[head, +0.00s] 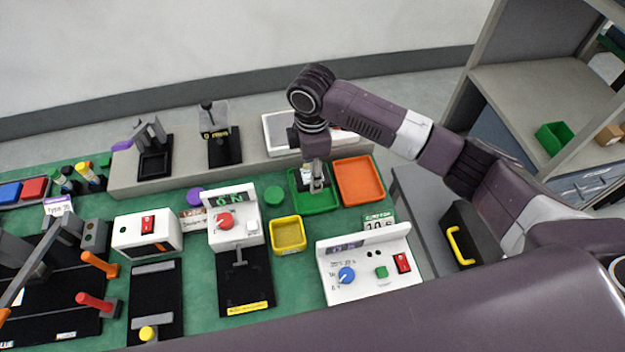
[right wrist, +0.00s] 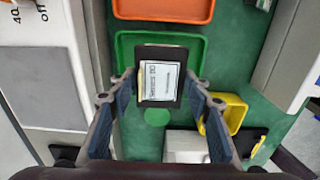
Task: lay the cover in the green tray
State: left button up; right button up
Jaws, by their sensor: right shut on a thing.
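The cover (right wrist: 146,56) is a dark rectangular plate with a white printed label, seen in the right wrist view. My right gripper (right wrist: 161,84) is shut on it, with one finger at each side edge. The green tray (head: 324,207) is at the back right of the green bench top. My right gripper (head: 317,190) points down over it in the head view and hides part of its inside. In the right wrist view the tray (right wrist: 122,52) shows behind the cover. I cannot tell whether the cover touches its floor. My left gripper is not in view.
An orange tray (head: 360,181) stands right of the green tray, and a yellow tray (head: 288,236) stands in front. A green disc (head: 273,195) lies to its left. White instrument boxes (head: 368,268) and black fixtures crowd the front and left. A grey ledge (head: 185,174) runs behind.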

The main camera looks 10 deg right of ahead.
jog(key=shift+f, duration=2.4)
jog(key=shift+f, duration=0.1)
jog(key=o, duration=1.3)
notch_tip(320, 180, up, 12)
jog(key=shift+r+b, duration=0.15)
jog(key=shift+b, duration=0.35)
